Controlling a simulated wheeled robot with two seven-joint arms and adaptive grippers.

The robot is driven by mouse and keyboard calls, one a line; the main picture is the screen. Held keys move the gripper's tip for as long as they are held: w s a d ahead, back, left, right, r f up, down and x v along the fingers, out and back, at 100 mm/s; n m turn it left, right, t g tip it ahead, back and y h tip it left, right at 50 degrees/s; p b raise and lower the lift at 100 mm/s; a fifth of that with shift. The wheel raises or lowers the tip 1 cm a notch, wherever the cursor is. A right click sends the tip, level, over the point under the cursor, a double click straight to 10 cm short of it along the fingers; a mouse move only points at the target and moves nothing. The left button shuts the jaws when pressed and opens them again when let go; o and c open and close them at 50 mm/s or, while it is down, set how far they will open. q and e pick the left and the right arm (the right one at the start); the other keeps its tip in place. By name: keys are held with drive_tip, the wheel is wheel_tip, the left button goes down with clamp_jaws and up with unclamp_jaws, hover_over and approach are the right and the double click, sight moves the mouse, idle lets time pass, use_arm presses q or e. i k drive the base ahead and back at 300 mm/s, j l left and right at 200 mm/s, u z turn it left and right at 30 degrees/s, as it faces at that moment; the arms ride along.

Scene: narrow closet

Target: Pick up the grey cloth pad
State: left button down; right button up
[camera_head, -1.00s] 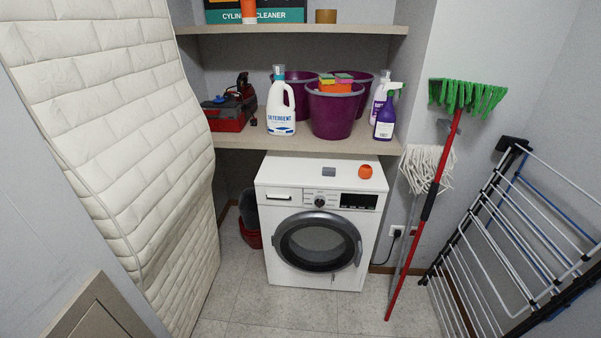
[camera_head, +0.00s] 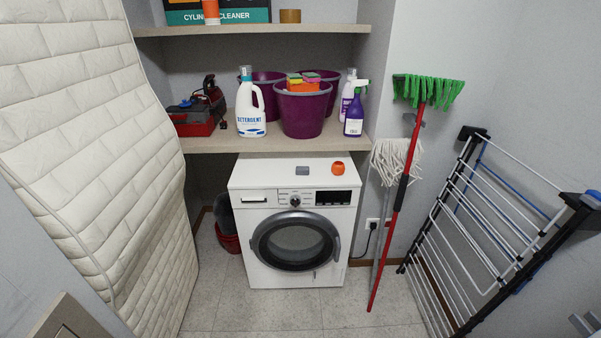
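The grey cloth pad (camera_head: 302,171) is a small flat piece lying on top of the white washing machine (camera_head: 262,176), near the middle of its top. A small orange round object (camera_head: 338,168) sits to its right on the same top. Neither of my grippers is in view, and nothing touches the pad.
A shelf (camera_head: 215,145) above the machine holds a detergent bottle (camera_head: 250,108), purple buckets (camera_head: 303,112), a spray bottle (camera_head: 354,113) and a red toolbox (camera_head: 197,112). Mops (camera_head: 404,190) and a drying rack (camera_head: 470,220) stand right; a mattress (camera_head: 95,150) leans left. Floor before the machine is clear.

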sight(299, 170)
drive_tip(key=i+j+u, duration=0.25)
drive_tip(key=i, duration=0.35)
drive_tip(key=i+u, duration=0.25)
drive_tip(key=i, duration=0.4)
